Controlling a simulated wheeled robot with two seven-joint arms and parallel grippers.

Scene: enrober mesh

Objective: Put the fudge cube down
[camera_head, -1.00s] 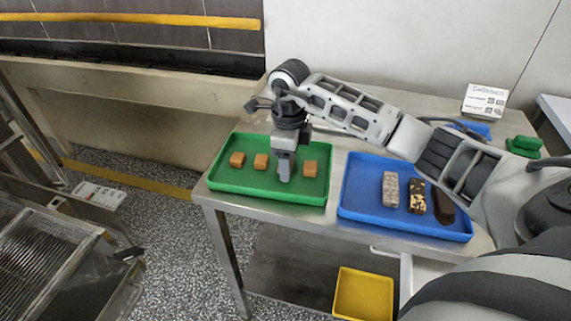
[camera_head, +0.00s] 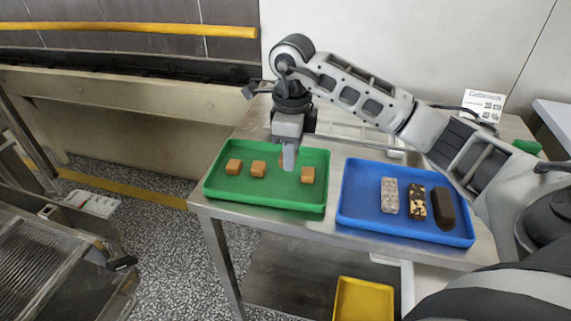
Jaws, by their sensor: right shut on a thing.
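A green tray (camera_head: 265,197) on the steel table holds light brown fudge cubes: one at the left (camera_head: 234,167), one beside it (camera_head: 258,168) and one at the right (camera_head: 307,174). My right gripper (camera_head: 288,162) is over the tray, pointing down between the middle and right cubes. It is shut on another fudge cube (camera_head: 282,159), mostly hidden behind the fingers, with only a brown edge showing. I cannot tell how far this cube is above the tray floor. My left gripper is not in view.
A blue tray (camera_head: 360,222) to the right holds a speckled bar (camera_head: 389,195), a nutty bar (camera_head: 416,202) and a dark bar (camera_head: 443,208). A yellow bin (camera_head: 363,301) is below. A sign (camera_head: 484,104) stands at the back right. Mesh machinery (camera_head: 45,255) is at the left.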

